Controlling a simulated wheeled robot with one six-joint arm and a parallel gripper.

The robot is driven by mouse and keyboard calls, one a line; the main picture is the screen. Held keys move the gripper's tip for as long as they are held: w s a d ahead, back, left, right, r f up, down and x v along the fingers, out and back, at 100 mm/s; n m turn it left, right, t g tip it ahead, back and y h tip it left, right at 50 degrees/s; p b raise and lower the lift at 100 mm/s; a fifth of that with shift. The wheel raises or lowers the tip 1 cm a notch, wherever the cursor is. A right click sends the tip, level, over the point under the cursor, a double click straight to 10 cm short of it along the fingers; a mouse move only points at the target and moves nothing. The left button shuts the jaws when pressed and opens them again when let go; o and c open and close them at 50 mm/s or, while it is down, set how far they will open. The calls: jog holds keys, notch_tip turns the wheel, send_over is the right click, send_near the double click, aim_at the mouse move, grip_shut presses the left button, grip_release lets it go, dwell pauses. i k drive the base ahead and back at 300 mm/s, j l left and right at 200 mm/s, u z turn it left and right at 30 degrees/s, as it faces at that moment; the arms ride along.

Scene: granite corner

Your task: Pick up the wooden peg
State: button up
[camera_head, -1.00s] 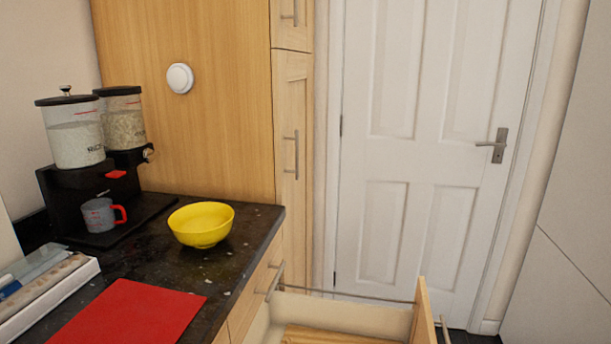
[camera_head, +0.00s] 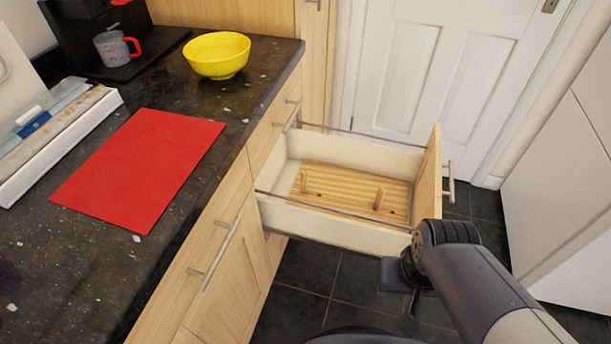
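I cannot tell which peg the task means. My arm reaches in from the lower right, and my gripper (camera_head: 408,318) points down in front of the drawer, outside it and apart from the pegs. Its fingers are small, dark and partly hidden, so their opening cannot be made out.
The open drawer (camera_head: 335,226) has pale walls, thin side rails and a wooden front (camera_head: 428,180). The dark counter (camera_head: 185,225) at left carries a red mat (camera_head: 142,167), a yellow bowl (camera_head: 216,60), a grey cup (camera_head: 113,49) and a white box (camera_head: 65,135). Dark floor tiles lie below.

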aim_at(304, 174)
jog(key=i+u, duration=0.2)
jog(key=u, duration=0.25)
jog(key=i+u, duration=0.2)
jog(key=u, duration=0.25)
jog(key=i+l+u, duration=0.2)
jog(key=u, duration=0.25)
